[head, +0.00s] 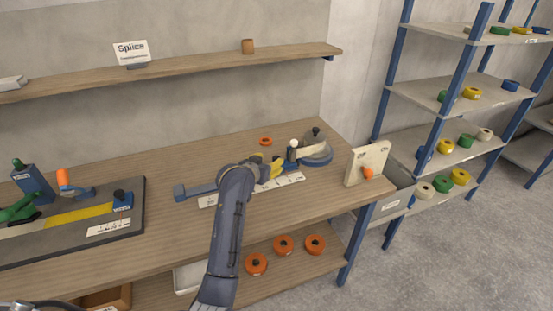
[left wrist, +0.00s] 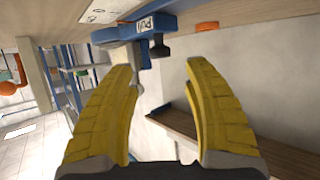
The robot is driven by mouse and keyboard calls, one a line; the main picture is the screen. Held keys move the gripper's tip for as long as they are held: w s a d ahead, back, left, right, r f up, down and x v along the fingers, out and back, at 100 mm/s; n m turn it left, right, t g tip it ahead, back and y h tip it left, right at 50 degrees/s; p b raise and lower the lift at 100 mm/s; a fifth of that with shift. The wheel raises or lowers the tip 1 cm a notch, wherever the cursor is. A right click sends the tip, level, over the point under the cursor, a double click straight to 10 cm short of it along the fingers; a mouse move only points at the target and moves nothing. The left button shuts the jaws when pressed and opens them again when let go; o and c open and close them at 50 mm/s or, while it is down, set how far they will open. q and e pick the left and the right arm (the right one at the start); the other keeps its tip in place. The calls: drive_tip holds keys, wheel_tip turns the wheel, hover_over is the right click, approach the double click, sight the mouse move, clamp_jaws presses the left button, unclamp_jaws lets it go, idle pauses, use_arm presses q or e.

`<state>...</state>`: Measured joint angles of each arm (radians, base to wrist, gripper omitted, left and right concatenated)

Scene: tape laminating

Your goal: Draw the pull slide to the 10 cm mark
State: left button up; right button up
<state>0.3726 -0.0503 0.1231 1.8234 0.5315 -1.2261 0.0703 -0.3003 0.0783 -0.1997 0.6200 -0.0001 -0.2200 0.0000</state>
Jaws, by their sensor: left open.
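The pull slide (head: 292,155) is a blue block with a white ball knob on top, at the right end of a flat rail on the bench. A white scale strip (head: 280,184) lies along the rail's front; its marks are too small to read. In the left wrist view the blue slide (left wrist: 150,25) carries a "PULL" label, and a pale knob (left wrist: 135,82) shows near the left finger. My left gripper (head: 268,168) has yellow fingers, open and empty, just left of the slide. My forearm hides part of the rail. My right gripper is not in view.
An upright board (head: 367,163) with an orange knob stands at the bench's right end. An orange ring (head: 265,141) lies behind. A dark mat (head: 130,240) with tools lies left.

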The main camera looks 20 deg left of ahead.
sight(277, 157)
use_arm(q)
drive_tip(key=shift+x, duration=3.6)
clamp_jaws()
drive_tip(key=shift+r, duration=0.1)
